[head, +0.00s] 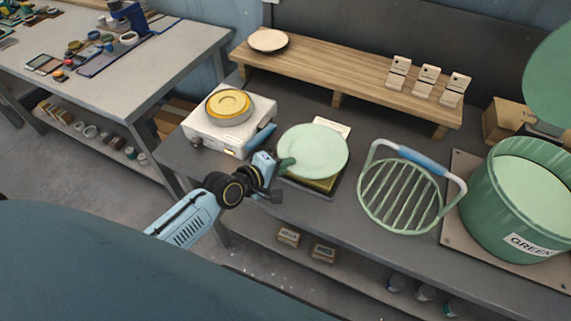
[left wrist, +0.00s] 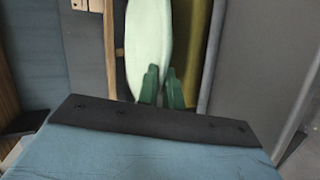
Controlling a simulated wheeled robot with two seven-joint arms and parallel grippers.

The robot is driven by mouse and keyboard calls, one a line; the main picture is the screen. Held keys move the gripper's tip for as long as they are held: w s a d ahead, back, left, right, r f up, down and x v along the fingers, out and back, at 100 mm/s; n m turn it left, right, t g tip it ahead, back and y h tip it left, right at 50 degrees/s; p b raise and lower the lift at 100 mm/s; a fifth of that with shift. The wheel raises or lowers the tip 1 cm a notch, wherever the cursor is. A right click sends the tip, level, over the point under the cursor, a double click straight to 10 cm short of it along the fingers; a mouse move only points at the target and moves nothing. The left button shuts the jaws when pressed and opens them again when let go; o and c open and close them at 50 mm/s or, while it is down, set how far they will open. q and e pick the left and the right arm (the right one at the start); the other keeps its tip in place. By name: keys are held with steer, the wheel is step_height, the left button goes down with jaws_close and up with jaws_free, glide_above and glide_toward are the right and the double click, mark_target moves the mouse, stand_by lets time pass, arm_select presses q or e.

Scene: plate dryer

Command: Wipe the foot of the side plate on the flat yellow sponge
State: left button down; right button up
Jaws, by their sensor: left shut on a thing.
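The side plate (head: 314,150) is pale green and held roughly level. My left gripper (head: 287,164) is shut on its left edge in the head view. The plate lies over the flat yellow sponge (head: 325,184), which shows only along its front edge. I cannot tell whether the plate's foot touches the sponge, as the plate hides that spot. In the left wrist view, the plate (left wrist: 149,45) stands between the green fingers (left wrist: 160,88), with the yellow sponge (left wrist: 196,50) beside it. My right gripper is not in view.
A white hot plate (head: 198,128) with a yellow-topped round item stands left of the plate. A green wire rack (head: 405,195) with a blue handle stands to the right. Beyond it is a green tub (head: 500,215) marked GREEN. A wooden shelf (head: 340,75) runs along the back.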

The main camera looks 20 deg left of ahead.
arm_select(q)
steer(key=shift+f+b, duration=0.45)
steer(key=shift+f, duration=0.05)
stand_by(0.7)
steer(key=shift+d, duration=0.2)
